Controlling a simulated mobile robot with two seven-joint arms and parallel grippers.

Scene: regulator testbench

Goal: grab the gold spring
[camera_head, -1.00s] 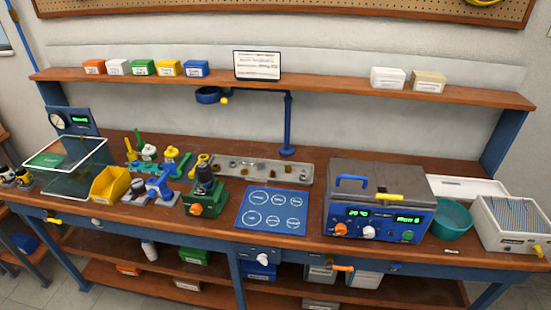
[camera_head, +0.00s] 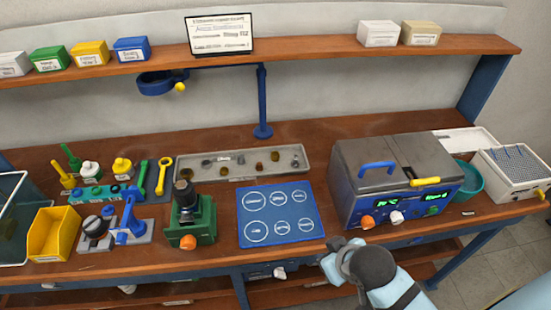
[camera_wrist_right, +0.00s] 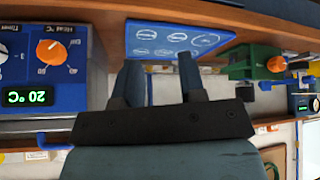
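A long grey tray (camera_head: 189,174) lies on the bench behind the blue mat and holds several small parts. Some are brownish-gold, such as one small part (camera_head: 275,156) near its middle right, but they are too small to tell which is the gold spring. My right gripper (camera_wrist_right: 161,80) is open in the right wrist view, with nothing between its two dark fingers. In the head view my right arm comes in at the bottom right, with the gripper at the bench's front edge, well short of the tray. My left gripper is not in view.
The blue mat (camera_head: 281,213) with white circles lies in front of the tray. A green fixture (camera_head: 190,222) stands left of it, and a blue-grey heater box (camera_head: 385,165) right of it. A blue post (camera_head: 262,100) stands behind the tray. A yellow bin (camera_head: 53,232) is at the left.

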